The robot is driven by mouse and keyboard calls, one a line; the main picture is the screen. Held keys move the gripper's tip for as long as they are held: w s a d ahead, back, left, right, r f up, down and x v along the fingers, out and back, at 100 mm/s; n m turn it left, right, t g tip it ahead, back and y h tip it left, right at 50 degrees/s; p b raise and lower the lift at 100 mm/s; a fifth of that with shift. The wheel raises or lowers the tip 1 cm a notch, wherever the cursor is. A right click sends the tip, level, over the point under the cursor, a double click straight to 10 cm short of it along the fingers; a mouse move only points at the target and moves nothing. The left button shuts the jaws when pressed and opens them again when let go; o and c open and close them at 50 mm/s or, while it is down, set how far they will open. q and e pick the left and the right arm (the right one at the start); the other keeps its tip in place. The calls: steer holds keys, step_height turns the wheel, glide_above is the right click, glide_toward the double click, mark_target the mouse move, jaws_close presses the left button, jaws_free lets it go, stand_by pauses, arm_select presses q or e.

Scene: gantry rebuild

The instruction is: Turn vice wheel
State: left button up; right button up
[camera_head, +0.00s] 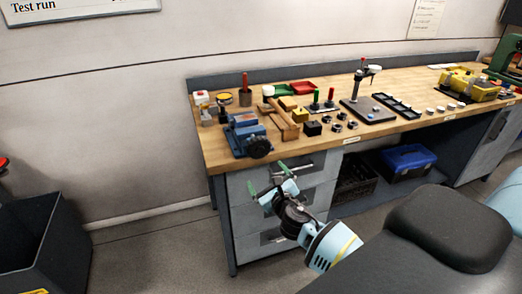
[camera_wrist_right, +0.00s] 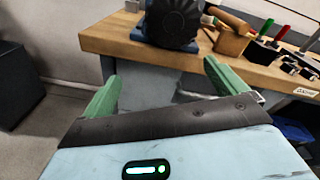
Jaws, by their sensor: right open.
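The blue vice (camera_head: 240,134) stands at the front left of the wooden workbench. Its dark round wheel (camera_head: 259,147) faces the bench's front edge. In the right wrist view the black wheel (camera_wrist_right: 174,20) shows at the top, in front of the blue vice body (camera_wrist_right: 139,32). My right gripper (camera_head: 267,180) is in front of the drawers, below and short of the wheel. Its green fingers are apart with nothing between them, and they also show in the right wrist view (camera_wrist_right: 162,82). My left gripper is not in view.
The workbench (camera_head: 215,150) holds wooden blocks (camera_head: 283,122), a black stand (camera_head: 366,110) and small parts right of the vice. Drawers (camera_head: 245,190) are under its left end. A dark bin (camera_head: 70,235) stands on the floor at left. A blue toolbox (camera_head: 408,160) sits on the lower shelf.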

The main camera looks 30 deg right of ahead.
mark_target(261, 150)
steer(key=shift+w+d+r+n+t+h, duration=0.15)
steer(key=shift+w+d+r+n, duration=0.4)
steer(key=shift+w, duration=0.8)
steer(key=shift+w+d+r+n+t+h, duration=0.1)
steer(key=shift+w+d+r+n, duration=0.45)
steer(key=shift+w, duration=0.85)
steer(key=shift+w+d+r+n+t+h, duration=0.15)
steer(key=shift+w+d+r+n, duration=0.4)
steer(key=shift+w, duration=0.8)
steer(key=shift+w+r+b, duration=0.1)
steer(key=shift+w+b, duration=0.25)
steer(key=shift+w, duration=0.15)
steer(key=shift+w+d+r, duration=0.1)
steer(key=shift+w, duration=0.15)
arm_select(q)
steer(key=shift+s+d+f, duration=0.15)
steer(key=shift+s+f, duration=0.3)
arm_select(e)
steer(key=shift+c, duration=0.5)
steer(key=c, duration=0.9)
steer(key=shift+m, duration=0.25)
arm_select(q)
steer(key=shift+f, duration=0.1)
arm_select(e)
steer(key=shift+m, duration=0.3)
